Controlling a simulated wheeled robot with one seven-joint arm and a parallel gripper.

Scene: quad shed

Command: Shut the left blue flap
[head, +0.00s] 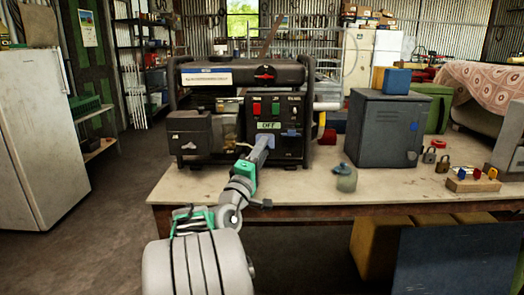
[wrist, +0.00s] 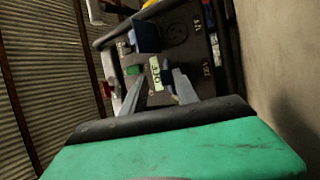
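The generator's dark front panel (head: 286,150) faces me on the workbench. My gripper (head: 264,142) reaches its lower left part, just under the OFF label (head: 268,125). In the wrist view my gripper (wrist: 158,85) has its two grey fingers apart, with the OFF label (wrist: 155,73) showing between them. The left blue flap (wrist: 171,90) is small and dark blue beside the right-hand finger; I cannot tell whether they touch or how far it is open. Another blue flap (head: 291,132) is to the right on the panel; in the wrist view it (wrist: 147,37) stands out beside a round socket.
A dark grey metal box (head: 383,128) stands right of the generator on the workbench (head: 310,183). The bench front between my arm and the jar is clear.

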